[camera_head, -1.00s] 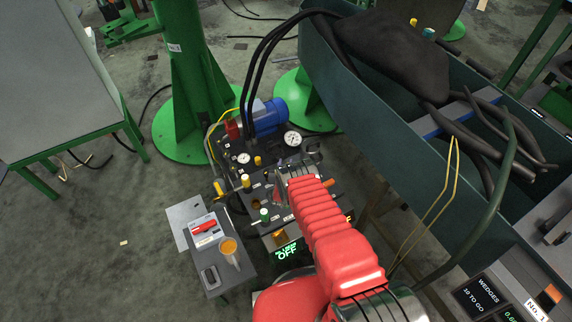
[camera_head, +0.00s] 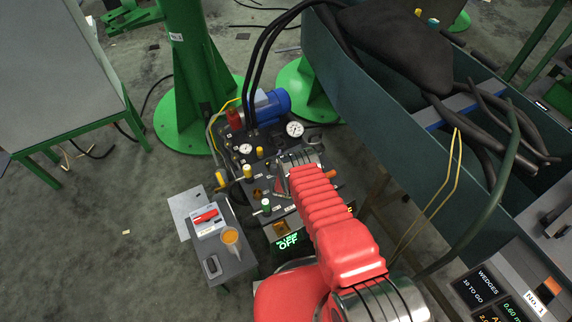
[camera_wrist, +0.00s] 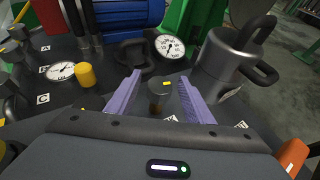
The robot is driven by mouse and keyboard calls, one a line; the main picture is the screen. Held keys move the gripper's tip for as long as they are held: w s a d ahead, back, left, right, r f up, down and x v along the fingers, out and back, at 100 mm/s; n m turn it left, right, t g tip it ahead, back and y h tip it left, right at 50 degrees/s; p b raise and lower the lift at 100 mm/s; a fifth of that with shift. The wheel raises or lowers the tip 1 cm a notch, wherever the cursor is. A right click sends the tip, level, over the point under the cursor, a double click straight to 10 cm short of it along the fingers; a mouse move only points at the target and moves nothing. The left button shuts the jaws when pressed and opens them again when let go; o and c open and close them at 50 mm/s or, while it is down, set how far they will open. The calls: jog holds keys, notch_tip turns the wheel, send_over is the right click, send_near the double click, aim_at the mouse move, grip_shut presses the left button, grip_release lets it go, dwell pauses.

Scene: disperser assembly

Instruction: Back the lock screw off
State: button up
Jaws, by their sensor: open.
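A dark round knob with a yellow mark on top (camera_wrist: 159,92) stands upright between the fingers of my gripper (camera_wrist: 160,78) in the wrist view. I take it to be the lock screw, but no readable label confirms this. The two purple fingers are open, one on each side, with a visible gap to the knob. In the head view the red sleeve of my arm reaches over the machine panel (camera_head: 252,193), and the knob between my fingers cannot be made out there.
Close by are a pressure gauge (camera_wrist: 170,46), a second gauge (camera_wrist: 60,72), a yellow knob (camera_wrist: 85,75) and a metal cylinder with handles (camera_wrist: 222,62). An orange handle (camera_wrist: 292,156) is at lower right. A green display reads OFF (camera_head: 288,242). A dark green trough (camera_head: 345,85) stands to the right.

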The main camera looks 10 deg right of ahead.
jog(key=shift+v, duration=6.65)
